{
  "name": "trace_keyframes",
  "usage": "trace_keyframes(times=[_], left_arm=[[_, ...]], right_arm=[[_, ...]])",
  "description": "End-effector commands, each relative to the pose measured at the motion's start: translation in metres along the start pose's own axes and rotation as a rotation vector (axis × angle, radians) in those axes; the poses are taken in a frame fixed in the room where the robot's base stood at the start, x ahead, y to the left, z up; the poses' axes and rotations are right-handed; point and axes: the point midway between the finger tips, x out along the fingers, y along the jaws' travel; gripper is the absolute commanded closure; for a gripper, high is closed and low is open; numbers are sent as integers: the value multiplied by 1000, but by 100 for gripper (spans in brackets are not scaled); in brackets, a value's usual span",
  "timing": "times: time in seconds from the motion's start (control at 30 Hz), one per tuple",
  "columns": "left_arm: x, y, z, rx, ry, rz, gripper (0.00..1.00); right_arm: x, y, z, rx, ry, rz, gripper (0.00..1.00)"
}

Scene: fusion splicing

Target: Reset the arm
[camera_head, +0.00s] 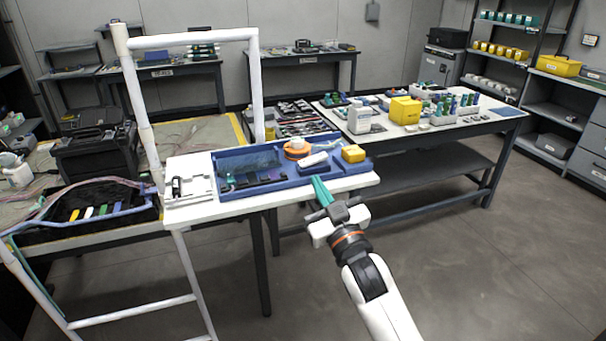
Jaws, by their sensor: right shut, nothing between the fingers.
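My right gripper (320,192) reaches in from the bottom right of the head view. Its teal fingers are shut with nothing between them. The fingertips are close to the front edge of the blue tray (222,203); I cannot tell whether they touch it. My left arm and gripper are not in view.
A white ladder-like frame (186,280) stands at left. A cluttered bench (450,133) stands behind right. Floor at right is clear.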

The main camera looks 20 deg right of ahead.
Motion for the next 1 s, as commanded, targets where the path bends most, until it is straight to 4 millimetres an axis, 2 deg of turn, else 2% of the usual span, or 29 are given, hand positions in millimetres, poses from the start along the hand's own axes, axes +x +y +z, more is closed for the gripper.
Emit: trace_keyframes(times=[0.17,0.27,0.37,0.43,0.5,0.6,0.8,1.0], left_arm=[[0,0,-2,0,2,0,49],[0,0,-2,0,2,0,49],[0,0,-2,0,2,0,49],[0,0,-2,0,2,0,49],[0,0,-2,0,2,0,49],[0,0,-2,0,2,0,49],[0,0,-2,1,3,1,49],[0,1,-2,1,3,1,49]], right_arm=[[-5,1,-8,4,35,-1,100],[-27,5,-35,18,163,-5,100],[-71,12,-79,36,392,-3,100],[-114,20,-110,48,586,8,100],[-159,28,-133,58,769,26,100],[-217,37,-152,66,984,57,100],[-303,50,-162,75,1283,120,100],[-372,58,-156,80,1513,184,100]])
